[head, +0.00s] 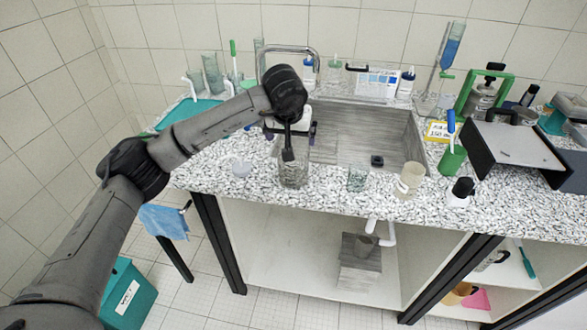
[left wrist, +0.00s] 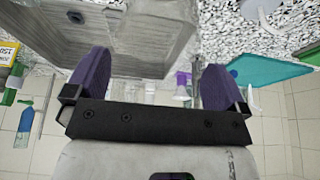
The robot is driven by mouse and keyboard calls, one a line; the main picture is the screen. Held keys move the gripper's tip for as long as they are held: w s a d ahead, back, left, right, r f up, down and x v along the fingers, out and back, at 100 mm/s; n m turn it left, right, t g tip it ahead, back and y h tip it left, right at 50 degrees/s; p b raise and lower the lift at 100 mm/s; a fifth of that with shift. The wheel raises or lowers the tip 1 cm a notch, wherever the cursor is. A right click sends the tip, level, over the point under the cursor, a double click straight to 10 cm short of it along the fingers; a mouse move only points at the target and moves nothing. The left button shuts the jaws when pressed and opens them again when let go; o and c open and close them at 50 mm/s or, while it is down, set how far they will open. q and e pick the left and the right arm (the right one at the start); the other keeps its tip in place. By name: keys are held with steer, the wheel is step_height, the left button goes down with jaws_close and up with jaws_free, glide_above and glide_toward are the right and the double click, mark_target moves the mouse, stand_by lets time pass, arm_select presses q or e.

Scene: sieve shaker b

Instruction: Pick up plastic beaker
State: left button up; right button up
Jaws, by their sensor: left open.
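A tall clear beaker (head: 293,174) stands on the speckled counter at the front left of the sink. A small clear beaker (head: 358,179) and a cloudy, yellowish beaker (head: 410,178) stand to its right. I cannot tell for sure which is plastic. My left gripper (head: 290,142) points down over the tall beaker, and one dark finger overlaps its upper part. In the left wrist view, the open fingers (left wrist: 153,72) frame a clear vessel (left wrist: 150,28), with a gap on both sides. Contact is not clear. My right gripper is out of view.
The sink (head: 365,135) lies behind the beakers. A small white dish (head: 241,167) sits to the left. A black-capped bottle (head: 461,192) and a green vessel with a blue-topped handle (head: 452,158) stand to the right. A grey stand (head: 513,147) takes up the far right.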

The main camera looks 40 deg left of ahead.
mark_target(293, 163)
arm_select(q)
steer(key=b+x, duration=0.2)
steer(key=x, duration=0.5)
steer(key=shift+d+f, duration=0.15)
steer(key=shift+f, duration=0.05)
steer(key=shift+r, duration=0.1)
steer(key=c, duration=0.9)
